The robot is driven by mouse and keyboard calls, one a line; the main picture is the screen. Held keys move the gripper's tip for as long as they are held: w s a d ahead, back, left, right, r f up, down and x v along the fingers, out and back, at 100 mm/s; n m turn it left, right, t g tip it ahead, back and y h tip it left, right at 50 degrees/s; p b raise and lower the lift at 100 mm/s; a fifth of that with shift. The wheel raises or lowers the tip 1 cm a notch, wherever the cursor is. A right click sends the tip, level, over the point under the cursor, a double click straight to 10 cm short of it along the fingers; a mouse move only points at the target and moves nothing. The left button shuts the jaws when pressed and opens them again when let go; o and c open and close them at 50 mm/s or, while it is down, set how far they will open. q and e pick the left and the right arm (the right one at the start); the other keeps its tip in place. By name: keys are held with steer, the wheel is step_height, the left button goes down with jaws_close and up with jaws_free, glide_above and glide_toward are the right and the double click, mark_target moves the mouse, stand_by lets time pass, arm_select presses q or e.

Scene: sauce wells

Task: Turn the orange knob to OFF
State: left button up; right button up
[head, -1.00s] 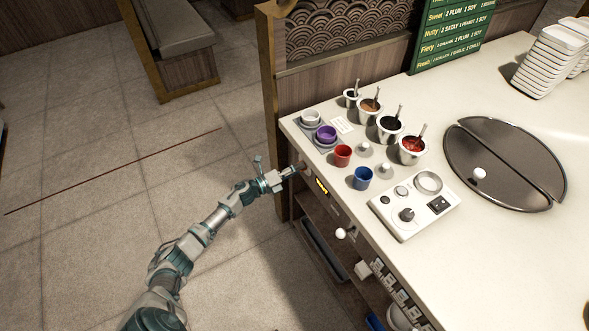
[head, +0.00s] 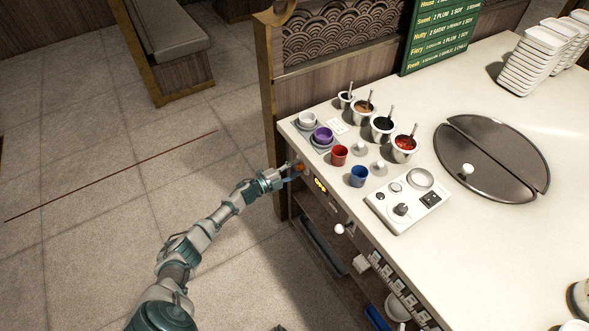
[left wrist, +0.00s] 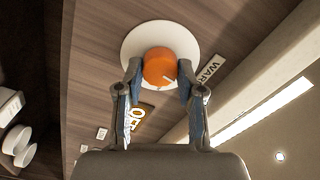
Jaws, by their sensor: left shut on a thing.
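The orange knob (left wrist: 159,68) sits on a round white plate (left wrist: 133,43) on the wooden counter front. My left gripper (left wrist: 158,84) is shut on the knob, one finger on each side. In the head view the knob (head: 300,167) is a small orange spot at the tip of my left gripper (head: 294,174). My right gripper is not in view.
A lit yellow display (head: 320,185) is on the counter front right of the knob. On the counter top are a red cup (head: 339,156), a blue cup (head: 358,177), sauce pots and a control panel (head: 408,199). Open shelves lie below. Floor to the left is clear.

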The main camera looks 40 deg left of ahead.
arm_select(q)
steer(key=shift+s+f+n, duration=0.1)
steer(key=shift+f+n, duration=0.3)
steer(key=shift+n, duration=0.1)
steer(key=o, duration=1.1)
steer(key=shift+o, duration=0.2)
steer(key=shift+a, duration=0.15)
steer(key=shift+r, duration=0.15)
steer(key=v, duration=1.1)
steer(key=shift+s+a, duration=0.15)
steer(key=shift+s, duration=0.25)
